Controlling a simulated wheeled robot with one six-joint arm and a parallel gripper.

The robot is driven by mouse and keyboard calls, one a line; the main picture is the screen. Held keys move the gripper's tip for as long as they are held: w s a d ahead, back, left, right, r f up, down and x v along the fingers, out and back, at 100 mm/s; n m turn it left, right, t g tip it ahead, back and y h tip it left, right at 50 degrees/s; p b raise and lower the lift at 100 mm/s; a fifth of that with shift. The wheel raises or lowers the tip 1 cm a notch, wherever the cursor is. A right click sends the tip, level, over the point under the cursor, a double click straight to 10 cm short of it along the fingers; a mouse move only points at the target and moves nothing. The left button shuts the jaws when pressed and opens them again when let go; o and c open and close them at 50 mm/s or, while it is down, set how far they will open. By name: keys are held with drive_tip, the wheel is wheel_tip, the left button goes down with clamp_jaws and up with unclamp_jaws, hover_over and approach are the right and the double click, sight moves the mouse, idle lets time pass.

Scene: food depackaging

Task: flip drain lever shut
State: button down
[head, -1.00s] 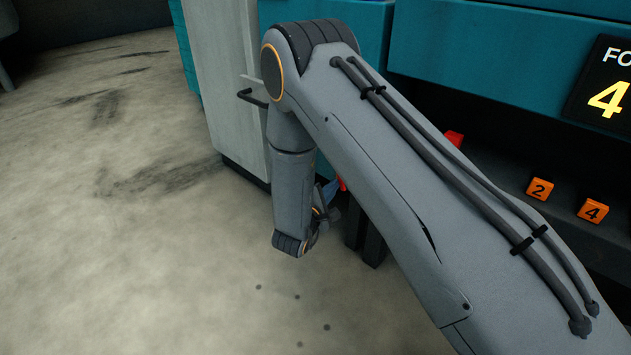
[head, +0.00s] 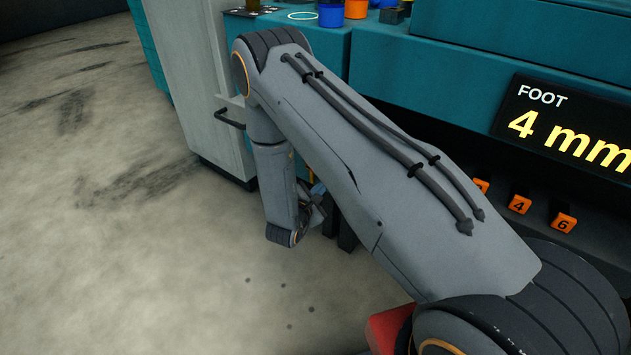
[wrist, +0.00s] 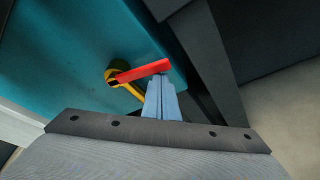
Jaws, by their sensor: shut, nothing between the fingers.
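The drain lever, a red bar (wrist: 146,72), shows in the wrist view, joined to a yellow and black pivot (wrist: 113,77) on the teal panel (wrist: 60,60). My gripper (wrist: 161,80) is shut and empty, its blue fingers pointing at the red bar. The fingertips overlap the bar's right end in the picture; I cannot tell whether they touch it. In the head view my arm hides the lever, and only a bit of the blue gripper (head: 318,189) shows beside the wrist link, low near the teal machine (head: 375,62).
A pale cabinet with a dark handle (head: 229,119) stands left of my arm. A dark leg (head: 347,236) is just right of the gripper. Orange numbered blocks (head: 519,204) sit on a dark shelf under the "FOOT 4 mm" display (head: 570,130). The floor (head: 130,260) at left is clear.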

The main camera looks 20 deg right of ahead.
wheel_tip(320, 180, down, 5)
drive_tip(key=b, duration=0.3)
drive_tip(key=s+a+r+p, duration=0.3)
drive_tip(key=s+a+r, duration=0.1)
drive_tip(key=a, duration=0.3)
drive_tip(key=shift+s+a, duration=0.4)
drive_tip(key=shift+s, duration=0.45)
